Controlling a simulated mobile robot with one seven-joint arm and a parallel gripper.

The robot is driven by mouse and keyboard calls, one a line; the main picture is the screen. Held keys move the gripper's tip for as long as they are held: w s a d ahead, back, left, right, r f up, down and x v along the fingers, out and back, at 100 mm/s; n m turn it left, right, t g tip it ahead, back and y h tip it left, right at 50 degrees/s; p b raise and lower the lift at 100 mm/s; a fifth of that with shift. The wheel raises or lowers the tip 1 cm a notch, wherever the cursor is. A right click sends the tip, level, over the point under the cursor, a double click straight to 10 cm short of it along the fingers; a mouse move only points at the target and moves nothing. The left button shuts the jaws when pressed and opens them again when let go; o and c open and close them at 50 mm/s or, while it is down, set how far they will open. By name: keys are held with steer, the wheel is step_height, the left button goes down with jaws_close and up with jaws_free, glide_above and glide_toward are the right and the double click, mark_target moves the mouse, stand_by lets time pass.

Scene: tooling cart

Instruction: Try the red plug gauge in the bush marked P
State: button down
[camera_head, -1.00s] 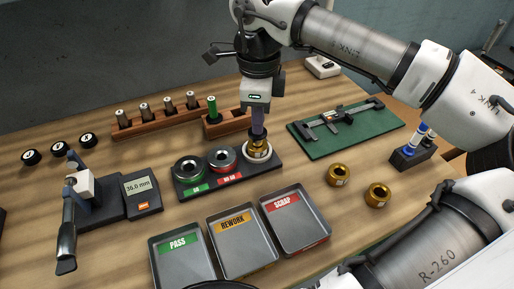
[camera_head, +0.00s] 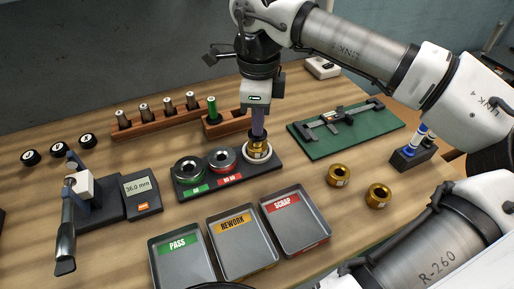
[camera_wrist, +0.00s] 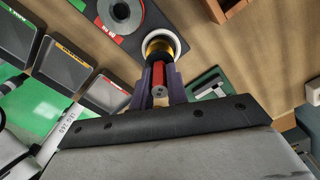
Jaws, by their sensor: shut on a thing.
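My gripper (camera_head: 258,137) points down over the black fixture plate and is shut on the red plug gauge (camera_wrist: 159,80), which shows between the fingers in the wrist view. The fingers hide the gauge in the head view. Directly below is a gold bush (camera_head: 258,153) in a white round seat (camera_head: 264,142) at the plate's right end. The bush also shows in the wrist view (camera_wrist: 159,47), in line with the gauge. I cannot tell how far the gauge's tip is inside it. No letter P is readable on the bush. Two other gold bushes (camera_head: 338,175) (camera_head: 378,196) stand at the right.
Two ring gauges (camera_head: 189,170) (camera_head: 222,159) sit left of the bush on the plate. A green plug gauge (camera_head: 212,106) stands in a wooden block behind. PASS, REWORK and SCRAP trays (camera_head: 180,262) (camera_head: 240,252) (camera_head: 300,228) lie in front. A caliper (camera_head: 338,118) rests on a green mat.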

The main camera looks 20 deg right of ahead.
steer(key=shift+s+f, duration=0.1)
steer(key=shift+f, duration=0.25)
stand_by(1.3)
steer(key=shift+r, duration=0.7)
stand_by(0.6)
steer(key=shift+f+b, duration=0.6)
steer(key=shift+f, duration=0.1)
stand_by(2.4)
steer(key=shift+r, duration=0.3)
steer(key=shift+r+p, duration=0.35)
steer(key=shift+p, duration=0.05)
steer(key=shift+r+p, duration=0.65)
steer(key=shift+r, duration=0.4)
